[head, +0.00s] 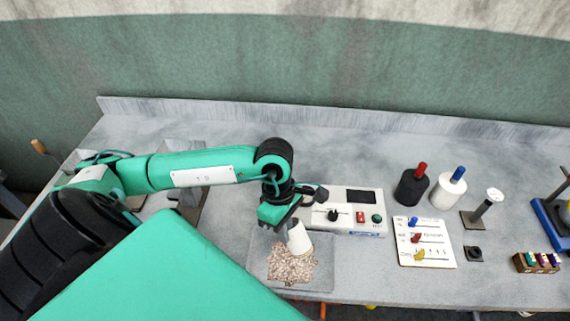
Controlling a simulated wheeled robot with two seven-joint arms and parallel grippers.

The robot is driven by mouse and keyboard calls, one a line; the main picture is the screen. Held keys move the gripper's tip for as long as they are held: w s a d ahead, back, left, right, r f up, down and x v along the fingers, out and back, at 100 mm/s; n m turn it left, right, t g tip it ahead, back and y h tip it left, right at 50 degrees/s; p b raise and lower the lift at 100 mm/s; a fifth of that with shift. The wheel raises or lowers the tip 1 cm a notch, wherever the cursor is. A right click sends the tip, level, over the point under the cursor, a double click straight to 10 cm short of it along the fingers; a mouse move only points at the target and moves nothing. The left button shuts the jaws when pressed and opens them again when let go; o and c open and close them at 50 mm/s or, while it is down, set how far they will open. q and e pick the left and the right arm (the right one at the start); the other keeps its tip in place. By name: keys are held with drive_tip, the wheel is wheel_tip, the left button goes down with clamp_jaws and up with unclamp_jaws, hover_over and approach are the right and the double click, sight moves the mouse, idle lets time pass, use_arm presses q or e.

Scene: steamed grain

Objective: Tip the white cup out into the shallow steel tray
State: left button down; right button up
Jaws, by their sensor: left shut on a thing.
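The white cup (300,241) is held by my left gripper (289,222) over the shallow steel tray (321,270). The cup is tilted, with its wider end low and close to the grain; its inside is not visible. A heap of pale brown grain (288,267) lies spread in the tray, below and to the left of the cup. I cannot tell whether the cup touches the heap. The left gripper is shut on the cup near its upper end. My right gripper is not in view.
A white control box (347,210) with knobs stands close behind and right of the cup. Further right are a black bottle (411,187), a white bottle (448,190), a white board (424,242) with coloured pegs, and a small rack (536,263). The bench's back ledge is clear.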

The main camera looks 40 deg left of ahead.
use_arm(q)
drive_tip(key=y, duration=0.3)
drive_tip(key=y+b, duration=0.1)
drive_tip(key=shift+d+r+t+y, duration=0.1)
drive_tip(key=shift+r+t+y, duration=0.2)
drive_tip(key=shift+r+t, duration=0.1)
drive_tip(key=r+y+p, duration=0.1)
drive_tip(key=y+p, duration=0.1)
drive_tip(key=p, duration=0.3)
drive_tip(key=shift+f+p, duration=0.25)
drive_tip(key=shift+p, duration=0.05)
drive_tip(key=shift+f, duration=0.15)
